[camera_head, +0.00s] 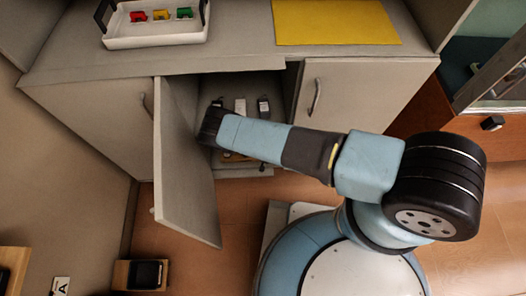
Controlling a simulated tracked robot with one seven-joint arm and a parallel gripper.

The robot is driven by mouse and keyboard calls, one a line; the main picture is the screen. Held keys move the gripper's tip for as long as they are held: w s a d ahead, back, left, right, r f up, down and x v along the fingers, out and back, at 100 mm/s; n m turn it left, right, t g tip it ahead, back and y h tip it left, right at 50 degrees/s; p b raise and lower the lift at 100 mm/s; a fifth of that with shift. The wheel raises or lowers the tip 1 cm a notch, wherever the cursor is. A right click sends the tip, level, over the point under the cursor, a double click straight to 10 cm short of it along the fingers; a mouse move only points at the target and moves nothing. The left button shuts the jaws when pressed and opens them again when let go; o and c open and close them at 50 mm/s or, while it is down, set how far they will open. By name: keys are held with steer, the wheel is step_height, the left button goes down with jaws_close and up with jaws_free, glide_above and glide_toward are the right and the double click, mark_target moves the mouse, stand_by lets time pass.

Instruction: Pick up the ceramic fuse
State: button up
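The cabinet (182,165) under the counter has its left door swung open. Inside, a small white piece (240,105) stands between two dark-and-grey pieces, and it may be the ceramic fuse, but it is too small to be sure. My arm reaches left across the front of the opening. Its dark end (211,126) is beside the inner side of the open door, below and left of the white piece. My gripper's fingers cannot be made out, and nothing shows in their grasp. The arm hides part of the cabinet's inside.
A grey-and-black piece (263,106) stands right of the white one. Small items (236,157) lie lower in the cabinet, partly hidden by my arm. The right door (345,103) is shut. A white tray (157,36) and yellow mat (335,22) are on the counter.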

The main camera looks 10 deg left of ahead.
steer(key=shift+c, duration=0.3)
steer(key=c, duration=1.1)
steer(key=shift+r, duration=0.15)
steer(key=shift+r, duration=0.25)
step_height(320, 180, up, 2)
steer(key=shift+w, duration=0.1)
steer(key=s+d+r, duration=0.2)
steer(key=s+r, duration=0.1)
steer(key=s, duration=0.1)
steer(key=s+d+r, duration=0.2)
steer(key=s+r, duration=0.1)
steer(key=s, duration=0.1)
steer(key=s+d+r, duration=0.2)
steer(key=s+r, duration=0.2)
steer(key=shift+s+d+r, duration=0.1)
steer(key=shift+s+d, duration=0.15)
steer(key=shift+d, duration=0.05)
